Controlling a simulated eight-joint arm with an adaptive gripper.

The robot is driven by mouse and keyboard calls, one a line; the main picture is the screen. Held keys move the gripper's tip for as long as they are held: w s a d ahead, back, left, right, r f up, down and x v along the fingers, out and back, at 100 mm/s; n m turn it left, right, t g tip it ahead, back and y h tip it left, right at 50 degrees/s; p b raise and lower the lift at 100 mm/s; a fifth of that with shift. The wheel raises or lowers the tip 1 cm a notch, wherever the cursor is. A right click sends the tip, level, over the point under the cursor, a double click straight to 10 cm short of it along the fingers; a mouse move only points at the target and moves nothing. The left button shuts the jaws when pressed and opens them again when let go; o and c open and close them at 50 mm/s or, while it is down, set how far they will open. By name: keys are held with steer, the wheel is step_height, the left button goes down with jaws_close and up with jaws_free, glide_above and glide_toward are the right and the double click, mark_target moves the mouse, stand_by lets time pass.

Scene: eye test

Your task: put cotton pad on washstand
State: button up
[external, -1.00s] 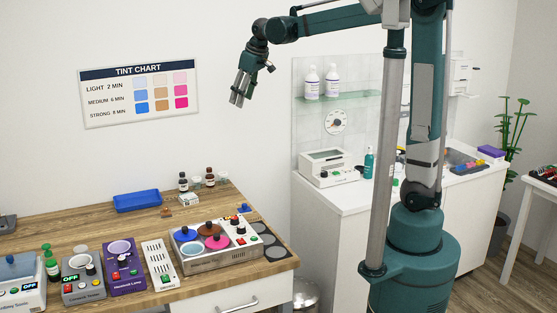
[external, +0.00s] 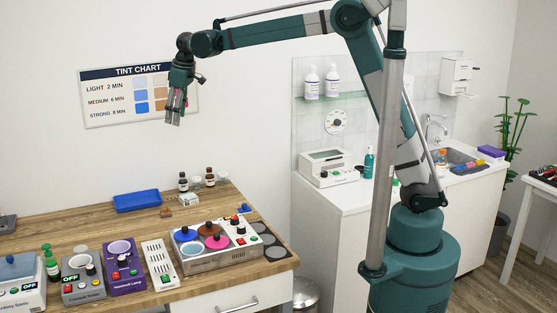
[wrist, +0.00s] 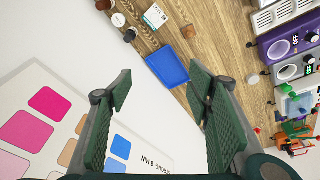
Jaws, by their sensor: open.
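In the external view a small pale jar (external: 196,183) stands between the brown bottles at the back of the wooden table. The washstand (external: 335,240) is the white cabinet at the right, with a sink (external: 455,157) and tap. My gripper (external: 175,120) is open and empty, high over the table's back, in front of the tint chart. Its spread fingers show in the wrist view (wrist: 162,95).
A blue tray (external: 137,201), a small white labelled box (external: 188,200) and brown bottles (external: 210,177) stand on the wooden table (external: 100,225). Several devices line its front. A white device (external: 328,167) and a teal bottle (external: 369,163) occupy the washstand's left part.

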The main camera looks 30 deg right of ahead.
steer(key=a+f+n, duration=0.2)
steer(key=a+f, duration=0.3)
steer(key=a, duration=0.7)
steer(key=n+g+h, duration=0.2)
steer(key=n, duration=0.3)
glide_toward(78, 250)
steer(key=shift+w+d+f, duration=0.25)
steer(key=shift+w, duration=0.1)
steer(key=shift+s+a+f, duration=0.15)
steer(key=shift+s+f, duration=0.1)
steer(key=shift+f, duration=1.3)
